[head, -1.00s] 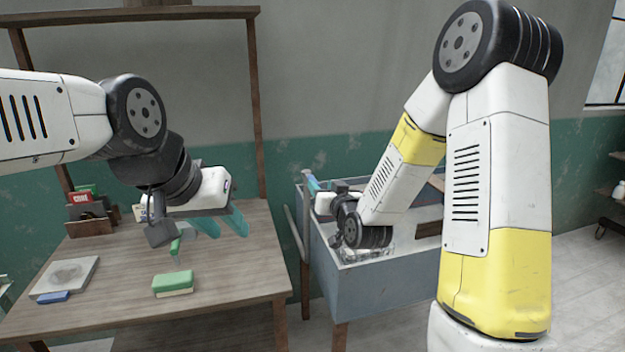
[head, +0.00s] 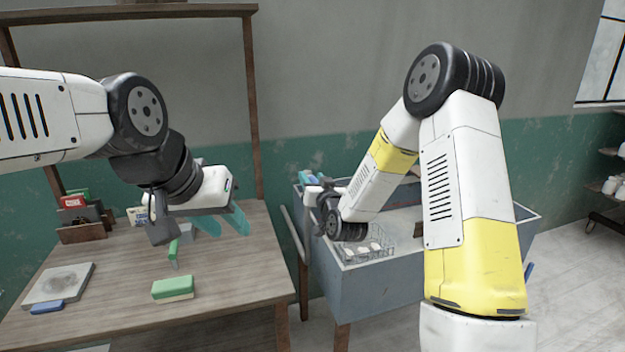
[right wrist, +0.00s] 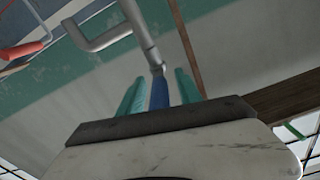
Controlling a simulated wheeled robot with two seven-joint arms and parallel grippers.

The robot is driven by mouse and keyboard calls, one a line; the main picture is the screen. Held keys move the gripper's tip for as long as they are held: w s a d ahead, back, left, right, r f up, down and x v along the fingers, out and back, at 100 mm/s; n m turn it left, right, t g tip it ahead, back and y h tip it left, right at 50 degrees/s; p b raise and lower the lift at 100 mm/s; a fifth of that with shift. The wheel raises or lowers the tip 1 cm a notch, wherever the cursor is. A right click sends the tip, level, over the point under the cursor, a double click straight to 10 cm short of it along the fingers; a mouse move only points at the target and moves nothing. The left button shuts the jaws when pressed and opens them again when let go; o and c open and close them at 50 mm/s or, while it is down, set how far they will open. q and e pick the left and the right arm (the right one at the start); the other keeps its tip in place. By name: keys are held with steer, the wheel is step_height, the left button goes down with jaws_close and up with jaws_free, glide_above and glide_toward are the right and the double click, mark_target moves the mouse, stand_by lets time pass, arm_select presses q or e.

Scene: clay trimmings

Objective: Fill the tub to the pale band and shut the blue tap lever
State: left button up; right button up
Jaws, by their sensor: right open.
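The blue tap lever (right wrist: 160,95) stands between the two teal fingers of my right gripper (right wrist: 159,90) in the right wrist view. These fingers are apart, with narrow gaps beside the lever. A grey metal tap (right wrist: 146,42) with a bent spout rises beyond it. In the head view my right gripper (head: 308,179) is at the back left corner of the grey-blue sink (head: 375,292). My wrist and forearm cover the tap there. I cannot make out the tub or its pale band. My left gripper (head: 238,221) hangs above the wooden table; its finger gap is unclear.
A wire rack (head: 368,250) with pale pieces is in the sink. On the table (head: 240,275) lie a green sponge (head: 173,289), a grey slab (head: 60,283) and a blue block (head: 47,307). An orange-red handle (right wrist: 22,50) shows in the right wrist view.

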steer(key=shift+w, duration=0.2)
jaws_close()
stand_by(1.3)
